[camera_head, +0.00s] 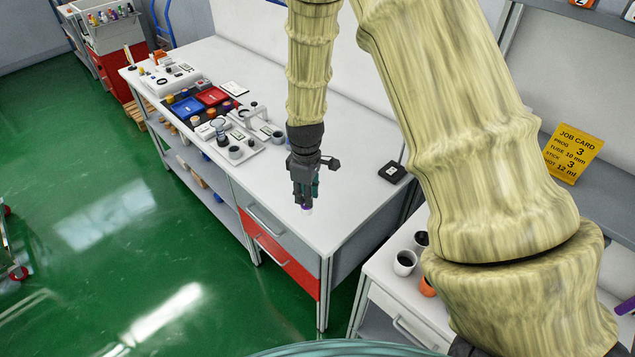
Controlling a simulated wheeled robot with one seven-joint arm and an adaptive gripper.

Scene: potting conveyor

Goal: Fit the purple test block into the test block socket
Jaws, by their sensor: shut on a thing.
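My gripper (304,196) points down over the front part of the white workbench, near its right end. It is shut on the purple test block (307,208), of which only a small purple and pale tip shows below the fingers. The rest of the block is hidden by the fingers. I cannot tell from this view how high the block is above the bench top. A small black square piece (391,172) with a light mark lies on the bench to the right of the gripper. I cannot tell for sure which thing is the test block socket.
A white fixture plate with cups (238,145) stands left of the gripper. Blue (186,107) and red (211,96) trays lie farther left. The bench around the gripper is bare. A lower table at right carries a white cup (404,262). A yellow job card (572,154) hangs at right.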

